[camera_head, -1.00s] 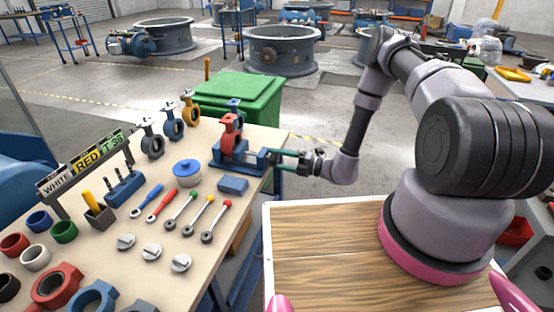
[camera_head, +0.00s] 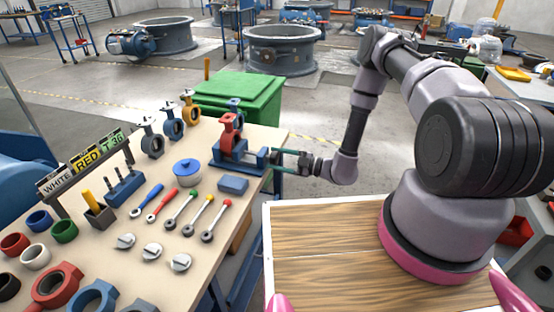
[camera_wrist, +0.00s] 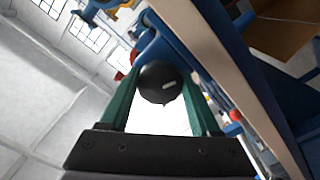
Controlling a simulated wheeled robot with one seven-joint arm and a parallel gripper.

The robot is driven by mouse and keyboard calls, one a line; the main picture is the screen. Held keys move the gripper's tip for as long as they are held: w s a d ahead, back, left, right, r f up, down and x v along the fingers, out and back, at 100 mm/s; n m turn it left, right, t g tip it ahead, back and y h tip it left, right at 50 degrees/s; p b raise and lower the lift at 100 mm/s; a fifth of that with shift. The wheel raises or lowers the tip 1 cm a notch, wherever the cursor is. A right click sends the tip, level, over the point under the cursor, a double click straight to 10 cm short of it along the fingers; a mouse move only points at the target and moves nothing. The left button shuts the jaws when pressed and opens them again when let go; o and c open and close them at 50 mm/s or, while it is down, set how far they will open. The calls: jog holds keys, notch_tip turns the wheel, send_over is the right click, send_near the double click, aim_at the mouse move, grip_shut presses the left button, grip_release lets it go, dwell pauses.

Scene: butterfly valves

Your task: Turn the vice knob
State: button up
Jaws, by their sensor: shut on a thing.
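The blue vice (camera_head: 238,156) stands at the right end of the beige workbench, with a red butterfly valve (camera_head: 227,132) upright in it. In the wrist view the vice knob (camera_wrist: 156,78) is a dark round end with a small light mark, at the end of the blue vice. My gripper (camera_head: 274,162) reaches in from the right at the bench edge. Its two green fingers stand on either side of the knob and are shut on it. In the head view the knob is hidden by the fingers.
A blue block (camera_head: 233,184) and a blue-lidded pot (camera_head: 187,172) lie near the vice. Several tools and rings cover the bench (camera_head: 120,262). A green bin (camera_head: 240,97) stands behind.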

jog(key=shift+d+m, duration=0.1)
jog(key=shift+m, duration=0.5)
jog(key=shift+f, duration=0.1)
jog(key=o, duration=1.4)
jog(key=v, duration=1)
jog(key=shift+s+d, duration=0.2)
jog(key=shift+d, duration=0.1)
